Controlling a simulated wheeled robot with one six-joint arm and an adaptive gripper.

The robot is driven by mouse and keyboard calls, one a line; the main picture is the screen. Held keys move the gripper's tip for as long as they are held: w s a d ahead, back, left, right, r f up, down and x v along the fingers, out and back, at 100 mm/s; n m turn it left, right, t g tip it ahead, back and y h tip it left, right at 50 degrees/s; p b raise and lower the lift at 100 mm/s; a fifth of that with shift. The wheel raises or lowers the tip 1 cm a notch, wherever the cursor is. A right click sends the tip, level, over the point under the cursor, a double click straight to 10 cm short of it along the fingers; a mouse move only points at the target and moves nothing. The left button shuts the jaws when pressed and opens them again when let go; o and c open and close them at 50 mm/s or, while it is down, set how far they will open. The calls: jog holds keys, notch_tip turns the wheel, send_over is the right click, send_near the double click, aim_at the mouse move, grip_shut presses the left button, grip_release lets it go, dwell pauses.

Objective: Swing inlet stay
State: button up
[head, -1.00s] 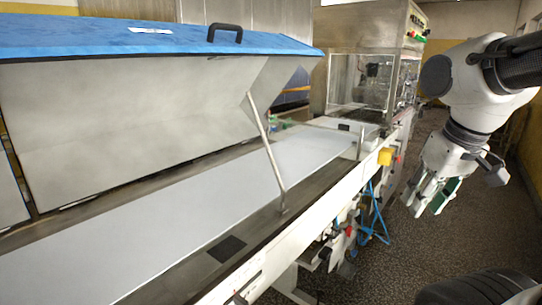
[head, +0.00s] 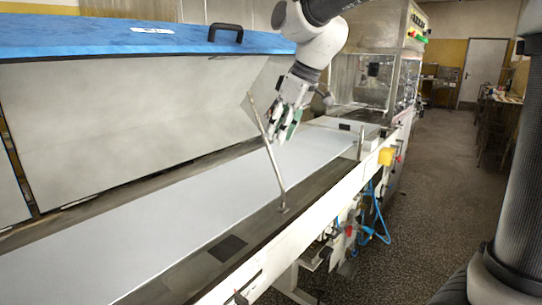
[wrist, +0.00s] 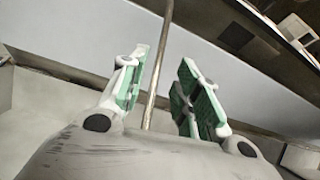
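The inlet stay (head: 272,165) is a thin metal rod. It leans from the edge of the raised cover (head: 110,115) down to the near side rail of the conveyor. My gripper (head: 281,130) is over the white belt, close beside the upper half of the stay in the head view, fingers pointing down. In the wrist view the stay (wrist: 158,65) runs through the gap between my two green-padded fingers (wrist: 164,62). The fingers are apart and do not visibly touch it. How deep the rod sits between them is hard to tell.
The white belt (head: 130,230) runs under the cover to a steel-and-glass machine housing (head: 362,82). A short upright post (head: 360,144) stands farther along the rail, near a yellow box (head: 386,156).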

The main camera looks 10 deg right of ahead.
aim_at(271, 155)
jog(key=x, duration=0.8)
jog(key=shift+d, duration=0.1)
jog(key=shift+c, duration=0.5)
grip_shut()
